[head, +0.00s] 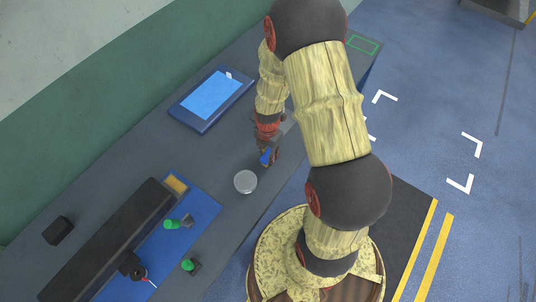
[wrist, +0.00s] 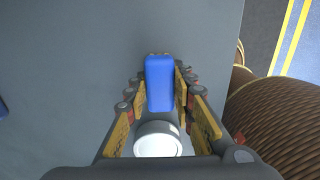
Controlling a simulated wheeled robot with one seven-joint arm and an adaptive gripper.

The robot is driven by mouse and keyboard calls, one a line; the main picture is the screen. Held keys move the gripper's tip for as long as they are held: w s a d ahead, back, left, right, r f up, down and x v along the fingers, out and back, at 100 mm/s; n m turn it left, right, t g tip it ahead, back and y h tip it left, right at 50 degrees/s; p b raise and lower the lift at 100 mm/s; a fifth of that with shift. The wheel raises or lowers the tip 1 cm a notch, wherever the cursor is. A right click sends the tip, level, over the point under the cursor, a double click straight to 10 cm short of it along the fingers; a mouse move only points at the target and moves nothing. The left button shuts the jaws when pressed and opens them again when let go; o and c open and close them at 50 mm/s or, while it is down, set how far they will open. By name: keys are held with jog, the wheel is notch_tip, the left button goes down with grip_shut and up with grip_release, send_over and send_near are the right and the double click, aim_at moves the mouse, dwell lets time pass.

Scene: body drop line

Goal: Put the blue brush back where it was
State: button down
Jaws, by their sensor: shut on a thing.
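The blue brush shows as a blue block (wrist: 160,85) between the fingers in the wrist view. In the head view a small part of the blue brush (head: 265,157) shows at the fingertips, above the bench. My gripper (wrist: 163,76) is shut on it; in the head view my gripper (head: 268,150) hangs over the bench near its front edge. The rest of the brush is hidden by the fingers. I cannot tell whether the brush touches the bench.
A round silver can (head: 245,182) stands on the grey bench (head: 120,165), close to my gripper. A blue-screened tray or panel (head: 212,97) lies behind. A green outline (head: 362,44) marks the far end.

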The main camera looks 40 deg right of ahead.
jog(key=shift+f, duration=0.2)
jog(key=c, duration=1.5)
grip_release()
jog(key=shift+r, duration=0.1)
jog(key=shift+r, duration=0.1)
notch_tip(320, 180, up, 12)
notch_tip(320, 180, up, 8)
jog(key=m+t, duration=0.1)
jog(key=m, duration=0.3)
send_over(268, 154)
jog(key=a, duration=0.3)
jog(key=s+a+r+m+t, duration=0.2)
jog(key=s+a+r+m, duration=0.2)
jog(key=r+m, duration=0.5)
jog(key=s+a+r+m+t, duration=0.2)
jog(key=s+a+r+m, duration=0.3)
jog(key=s+r+m, duration=0.3)
notch_tip(268, 154, up, 3)
jog(key=shift+s+r+m+t+p, duration=0.2)
jog(key=shift+m+t+p, duration=0.1)
jog(key=shift+m, duration=0.2)
